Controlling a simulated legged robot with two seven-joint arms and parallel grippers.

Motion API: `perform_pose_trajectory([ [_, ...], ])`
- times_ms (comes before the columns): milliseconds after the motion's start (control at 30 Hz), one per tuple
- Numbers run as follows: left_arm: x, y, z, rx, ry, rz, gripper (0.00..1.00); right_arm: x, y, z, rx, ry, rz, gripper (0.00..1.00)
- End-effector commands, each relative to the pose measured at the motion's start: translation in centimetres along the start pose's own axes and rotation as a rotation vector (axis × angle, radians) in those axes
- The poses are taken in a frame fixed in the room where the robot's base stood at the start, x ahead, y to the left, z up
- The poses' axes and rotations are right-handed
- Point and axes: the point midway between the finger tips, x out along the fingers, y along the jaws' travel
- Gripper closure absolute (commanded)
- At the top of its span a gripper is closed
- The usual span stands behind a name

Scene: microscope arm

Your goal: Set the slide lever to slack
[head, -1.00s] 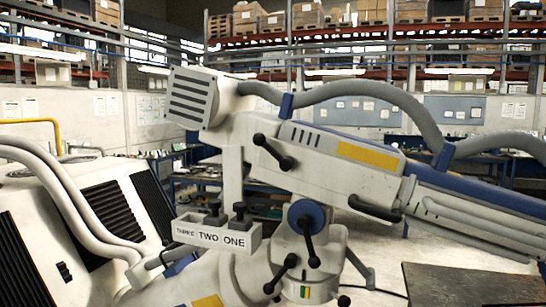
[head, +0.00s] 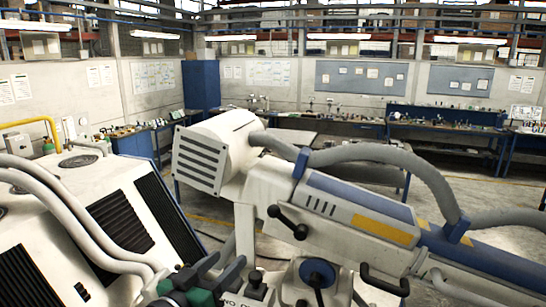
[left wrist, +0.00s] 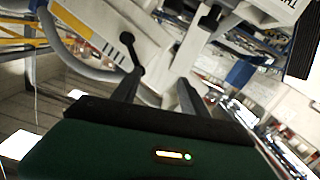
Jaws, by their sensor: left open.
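The white microscope arm (head: 330,205) fills the centre and right of the head view. A black lever (head: 287,222) with rounded ends sits on its side. Neither carries a readable slack label. My left gripper (head: 224,266), green with dark fingers, is low in the head view, left of both levers. In the left wrist view it (left wrist: 160,84) is open and appears empty; a black lever (left wrist: 131,52) shows beyond one fingertip. I cannot tell whether they touch. My right gripper is not in view.
A small holder with a partly hidden "ONE" label (head: 232,302) is close to my left gripper. A bent black handle (head: 385,282) projects from the arm. A white vented cabinet (head: 100,195) with hoses stands left. Workbenches (head: 445,140) line the back.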

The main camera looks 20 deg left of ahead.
Motion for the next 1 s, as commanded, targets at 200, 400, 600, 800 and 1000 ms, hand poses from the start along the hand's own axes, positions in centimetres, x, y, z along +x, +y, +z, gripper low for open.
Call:
perform_pose_trajectory([
  [200, -0.5, 2.5, -3.6, -0.002, 0.054, 0.080, 0.48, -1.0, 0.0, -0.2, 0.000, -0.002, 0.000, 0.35],
  [400, 1.4, 2.3, -2.6, -0.001, 0.051, 0.084, 0.48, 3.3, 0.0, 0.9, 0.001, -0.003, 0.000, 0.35],
  [600, 5.1, 1.9, -3.5, -0.007, 0.050, 0.074, 0.48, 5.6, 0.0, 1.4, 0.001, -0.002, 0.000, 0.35],
  [800, 10.3, 2.0, -4.0, -0.008, 0.051, 0.073, 0.48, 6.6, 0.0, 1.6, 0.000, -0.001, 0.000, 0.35],
  [1000, 14.4, 2.8, -4.5, -0.007, 0.052, 0.073, 0.48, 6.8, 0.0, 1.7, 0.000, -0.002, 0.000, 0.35],
])
